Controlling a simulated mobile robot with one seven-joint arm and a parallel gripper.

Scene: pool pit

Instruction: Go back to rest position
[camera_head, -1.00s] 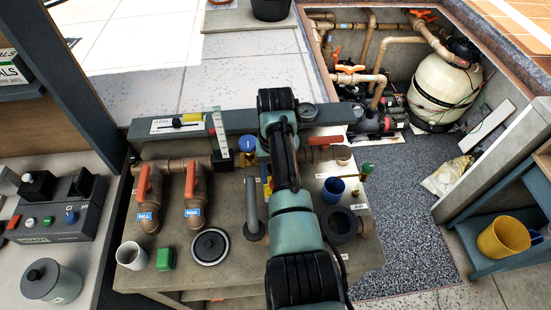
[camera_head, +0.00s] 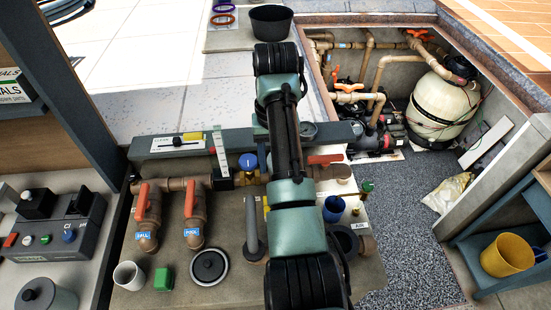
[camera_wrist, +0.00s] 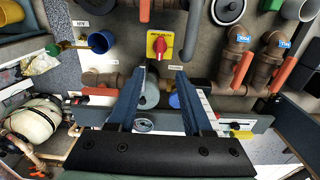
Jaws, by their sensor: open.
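My arm (camera_head: 290,150) reaches up the middle of the head view over the workbench (camera_head: 180,298). It hides part of the bench, and my gripper does not show clearly there. In the wrist view my gripper (camera_wrist: 163,74) is open, with its two fingers apart and nothing between them. Beyond the fingertips is a red knob on a yellow plate (camera_wrist: 159,45), on the bench. The fingers look apart from it, but I cannot tell the exact distance.
A control box (camera_head: 55,232) is at left. A sunken pit with a cream tank (camera_head: 440,103) lies behind right; a yellow bucket (camera_head: 506,254) sits right.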

